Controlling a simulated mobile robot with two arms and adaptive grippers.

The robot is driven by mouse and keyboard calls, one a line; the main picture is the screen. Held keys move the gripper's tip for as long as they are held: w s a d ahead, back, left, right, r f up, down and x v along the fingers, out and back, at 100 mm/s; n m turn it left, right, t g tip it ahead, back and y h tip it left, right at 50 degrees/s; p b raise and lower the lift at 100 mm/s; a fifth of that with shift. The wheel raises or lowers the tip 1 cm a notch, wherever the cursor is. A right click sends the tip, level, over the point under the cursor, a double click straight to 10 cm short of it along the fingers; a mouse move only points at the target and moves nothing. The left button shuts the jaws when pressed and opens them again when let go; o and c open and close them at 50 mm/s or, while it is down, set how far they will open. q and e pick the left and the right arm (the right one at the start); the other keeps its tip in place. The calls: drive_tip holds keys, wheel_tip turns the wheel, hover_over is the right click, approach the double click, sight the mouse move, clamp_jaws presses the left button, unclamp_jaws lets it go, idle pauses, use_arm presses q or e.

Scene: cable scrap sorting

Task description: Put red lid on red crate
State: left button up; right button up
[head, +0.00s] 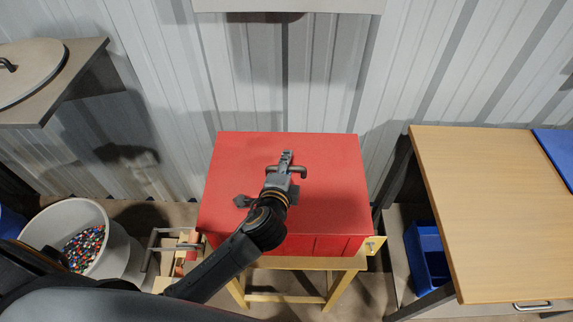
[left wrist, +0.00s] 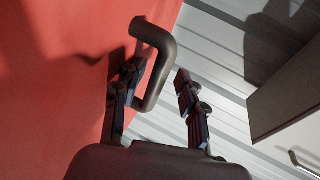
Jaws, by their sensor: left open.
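The red lid (head: 325,190) lies flat over the red crate (head: 335,245), covering its top; I see no clear gap at the front edge. The lid's dark bar handle (head: 301,171) is at the middle of the lid. My left gripper (head: 286,160) is at this handle. In the left wrist view the left gripper (left wrist: 157,88) is open, with its fingers on either side of the handle (left wrist: 160,65), and the red lid (left wrist: 60,80) fills the left side. My right gripper is not in view.
The crate stands on a yellow wooden stand (head: 290,263). A grey bin of coloured pellets (head: 60,219) is at left. A round lid (head: 30,70) lies on a shelf at upper left. A corrugated wall is behind.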

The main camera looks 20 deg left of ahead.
use_arm(q)
drive_tip(key=shift+s, duration=0.15)
drive_tip(key=v, duration=1.1)
drive_tip(key=shift+s+d+r, duration=0.1)
drive_tip(key=shift+s+r, duration=0.15)
drive_tip(key=shift+s, duration=0.1)
